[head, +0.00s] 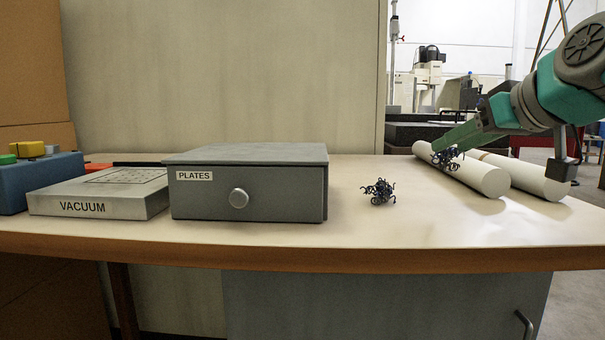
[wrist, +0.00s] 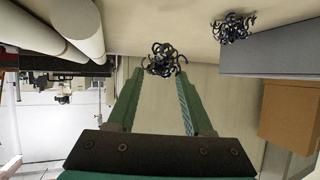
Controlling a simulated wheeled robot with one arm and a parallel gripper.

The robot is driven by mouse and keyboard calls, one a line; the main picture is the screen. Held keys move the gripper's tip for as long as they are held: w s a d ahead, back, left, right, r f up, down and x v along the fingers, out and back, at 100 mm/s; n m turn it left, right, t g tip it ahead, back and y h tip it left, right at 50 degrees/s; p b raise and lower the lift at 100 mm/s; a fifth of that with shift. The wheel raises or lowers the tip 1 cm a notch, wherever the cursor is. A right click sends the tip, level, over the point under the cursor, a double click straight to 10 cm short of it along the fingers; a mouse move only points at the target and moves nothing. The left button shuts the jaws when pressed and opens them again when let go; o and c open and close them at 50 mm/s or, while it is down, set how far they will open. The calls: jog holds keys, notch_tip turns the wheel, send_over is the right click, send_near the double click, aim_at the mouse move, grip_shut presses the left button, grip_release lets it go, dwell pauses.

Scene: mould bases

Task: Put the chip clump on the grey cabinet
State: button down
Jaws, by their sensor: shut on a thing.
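My gripper (head: 444,148) reaches in from the right, above the white rolls at the right of the table. It is shut on a dark, curly chip clump (head: 447,158). In the wrist view this clump (wrist: 163,58) sits at the fingertips (wrist: 161,72). A second, similar chip clump (head: 379,191) lies on the table just right of the grey cabinet; it also shows in the wrist view (wrist: 233,27). The grey cabinet (head: 248,188) is a low box with a round knob and a PLATES label. Its top (head: 250,153) is bare.
Two white rolls (head: 480,172) lie on the right of the table (head: 420,230). A flat VACUUM block (head: 100,197) and a blue box (head: 40,180) with coloured buttons stand left of the cabinet. Bare table lies between the cabinet and the rolls, around the second clump.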

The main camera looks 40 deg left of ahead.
jog(key=w+a, duration=0.3)
jog(key=a, duration=0.1)
jog(key=w+a+f, duration=0.1)
jog(key=w+a, duration=0.3)
jog(key=w+a+p, duration=0.1)
jog(key=w+a, duration=0.2)
jog(key=a, duration=0.1)
jog(key=shift+w+f, duration=0.25)
jog(key=shift+w, duration=0.05)
jog(key=shift+f+b, duration=0.35)
jog(key=shift+f, duration=1.4)
jog(key=shift+c, duration=1.5)
grip_release()
jog(key=shift+f, duration=0.15)
jog(key=shift+r, duration=0.2)
jog(key=v, duration=1.2)
